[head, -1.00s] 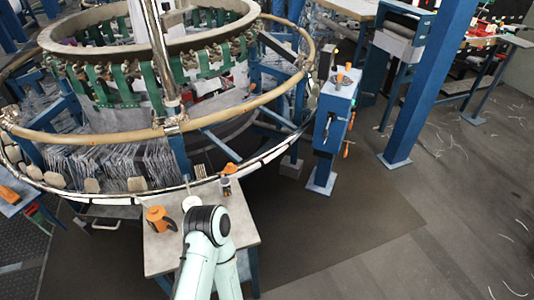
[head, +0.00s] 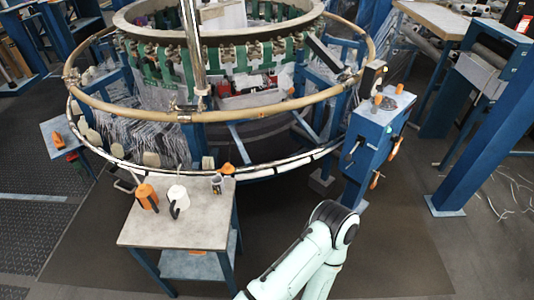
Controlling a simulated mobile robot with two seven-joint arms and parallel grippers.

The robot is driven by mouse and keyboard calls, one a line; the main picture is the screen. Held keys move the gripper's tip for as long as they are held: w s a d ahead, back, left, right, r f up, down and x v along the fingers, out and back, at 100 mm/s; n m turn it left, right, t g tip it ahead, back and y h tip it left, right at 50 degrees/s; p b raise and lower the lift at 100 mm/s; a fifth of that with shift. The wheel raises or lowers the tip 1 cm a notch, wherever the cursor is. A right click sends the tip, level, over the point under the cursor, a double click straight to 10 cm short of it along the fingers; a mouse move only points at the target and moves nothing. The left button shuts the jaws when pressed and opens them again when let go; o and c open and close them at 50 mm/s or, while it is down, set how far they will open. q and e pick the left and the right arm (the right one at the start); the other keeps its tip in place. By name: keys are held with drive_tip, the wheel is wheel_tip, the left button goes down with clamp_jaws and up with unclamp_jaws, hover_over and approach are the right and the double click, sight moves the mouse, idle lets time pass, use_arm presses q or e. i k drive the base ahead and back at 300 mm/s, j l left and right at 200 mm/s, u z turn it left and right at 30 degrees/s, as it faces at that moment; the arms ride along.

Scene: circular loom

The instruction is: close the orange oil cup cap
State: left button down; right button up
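Two small orange pieces stand on top of the blue machine box on the right, the left one (head: 378,100) and the right one (head: 399,89). They look like caps, but I cannot tell which is the oil cup cap or whether either is open. Another small orange piece (head: 227,168) is at the back edge of the grey table, near a small dark-and-light container (head: 217,184). One of my pale green arms rises from the bottom, bent at a black joint, left and in front of the box. Neither gripper shows.
The grey table (head: 180,232) holds an orange can (head: 147,196) and a white jug (head: 178,199). The circular loom's ring (head: 290,158) fills the back. The blue box (head: 376,138) has orange handles on its side. A blue post (head: 480,135) stands right; floor between is clear.

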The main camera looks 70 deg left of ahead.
sight(228, 169)
drive_tip(key=i+j+u, duration=0.1)
drive_tip(key=i+u, duration=0.2)
drive_tip(key=u, duration=0.15)
drive_tip(key=i+u, duration=0.45)
drive_tip(key=i+l+u, duration=0.15)
drive_tip(key=u, duration=0.3)
